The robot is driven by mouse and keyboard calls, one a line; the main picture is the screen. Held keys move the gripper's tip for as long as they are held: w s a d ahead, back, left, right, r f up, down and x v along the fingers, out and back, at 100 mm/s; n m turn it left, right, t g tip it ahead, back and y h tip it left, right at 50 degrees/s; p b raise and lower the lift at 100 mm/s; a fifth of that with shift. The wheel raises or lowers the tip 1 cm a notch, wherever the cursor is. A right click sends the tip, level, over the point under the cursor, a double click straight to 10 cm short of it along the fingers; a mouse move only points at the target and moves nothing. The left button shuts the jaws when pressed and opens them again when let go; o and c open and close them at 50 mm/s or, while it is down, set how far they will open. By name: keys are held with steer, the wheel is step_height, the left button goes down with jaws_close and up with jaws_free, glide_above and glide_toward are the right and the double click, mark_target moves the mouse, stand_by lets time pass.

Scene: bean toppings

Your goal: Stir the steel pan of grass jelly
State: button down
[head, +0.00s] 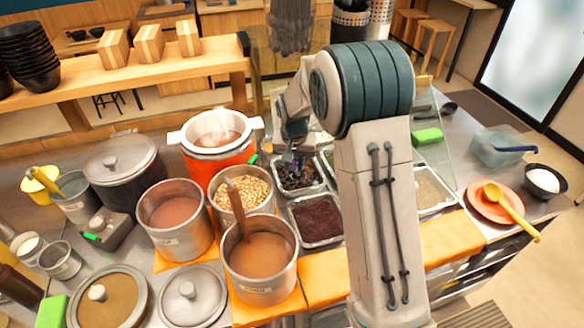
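A rectangular steel pan (322,187) holds dark, glossy chunks (293,179) that look like grass jelly. It sits in the counter behind a second steel pan (318,243) of smoother dark reddish-brown filling. My gripper (291,161) points down at the back part of the chunk pan and covers some of its contents. The fingers are small and dark against the chunks. I cannot tell whether they are open, shut or holding a tool, or whether they touch the jelly.
A steaming orange pot (205,166) stands left of the pans. In front are steel pots of beige grains (243,190), pinkish-brown liquid (172,212) and brown liquid with a wooden-handled ladle (260,258). My arm hides pans to the right. A yellow ladle (512,211) rests on an orange plate (478,202).

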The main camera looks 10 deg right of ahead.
steer(key=shift+w+a+f, duration=0.15)
steer(key=shift+w+a, duration=0.05)
steer(key=shift+a, duration=0.15)
steer(key=shift+f, duration=0.15)
steer(key=b, duration=0.3)
glide_above(293, 193)
steer(key=shift+g, duration=0.4)
step_height(293, 193, down, 7)
steer(key=shift+w+a+f, duration=0.15)
steer(key=shift+f, duration=0.05)
steer(key=f+b, duration=0.1)
steer(key=b, duration=0.1)
steer(key=f+t+b, duration=0.1)
steer(key=b, duration=0.1)
steer(key=shift+s+a, duration=0.1)
steer(key=shift+s, duration=0.25)
steer(key=shift+s+f+t+b, duration=0.1)
steer(key=shift+f+t+b, duration=0.1)
steer(key=shift+t+b, duration=0.35)
steer(key=shift+b, duration=0.3)
steer(key=shift+d, duration=0.2)
